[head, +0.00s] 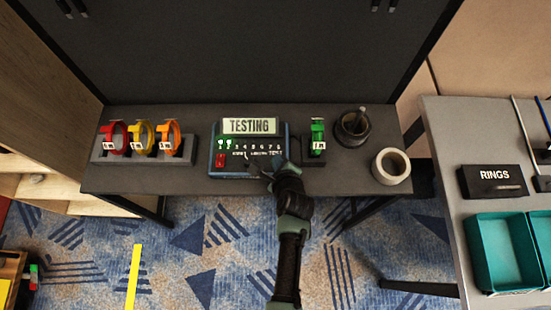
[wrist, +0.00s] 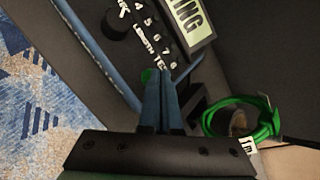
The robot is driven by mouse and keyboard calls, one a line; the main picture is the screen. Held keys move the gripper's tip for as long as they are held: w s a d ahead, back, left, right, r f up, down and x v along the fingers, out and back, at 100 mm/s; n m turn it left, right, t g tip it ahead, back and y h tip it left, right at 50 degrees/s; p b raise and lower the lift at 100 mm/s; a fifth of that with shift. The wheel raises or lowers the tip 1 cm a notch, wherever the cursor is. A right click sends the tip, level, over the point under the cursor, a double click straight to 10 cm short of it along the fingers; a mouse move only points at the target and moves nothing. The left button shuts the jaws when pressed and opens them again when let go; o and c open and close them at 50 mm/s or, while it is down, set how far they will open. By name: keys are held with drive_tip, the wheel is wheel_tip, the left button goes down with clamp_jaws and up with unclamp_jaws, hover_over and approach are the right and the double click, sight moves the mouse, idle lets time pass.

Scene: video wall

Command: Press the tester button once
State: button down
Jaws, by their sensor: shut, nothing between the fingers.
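The cable tester (head: 284,143) is a blue-edged box with a dark face on the grey table. Its upright sign reads TESTING (head: 249,126), and green lights (head: 224,143) glow at the left of its number row. A round green button (wrist: 150,75) shows in the wrist view by the label LENGTH TEST, partly covered by my fingers. My gripper (head: 262,166) is shut and empty at the tester's front right. In the wrist view my gripper's fingertips (wrist: 166,76) are beside or over the green button; I cannot tell whether they touch it.
A green cable (head: 318,130) sits in a holder just right of the tester. Red, yellow and orange cables (head: 142,136) stand in a rack at left. A dark pot (head: 352,131) and a tape roll (head: 391,167) are at right. A second table (head: 447,150) with teal bins is farther right.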

drive_tip(key=shift+r+p, duration=0.75)
drive_tip(key=shift+p, duration=0.1)
drive_tip(key=shift+r, duration=0.1)
wheel_tip(320, 180, up, 5)
drive_tip(key=p, duration=0.5)
idle(0.6)
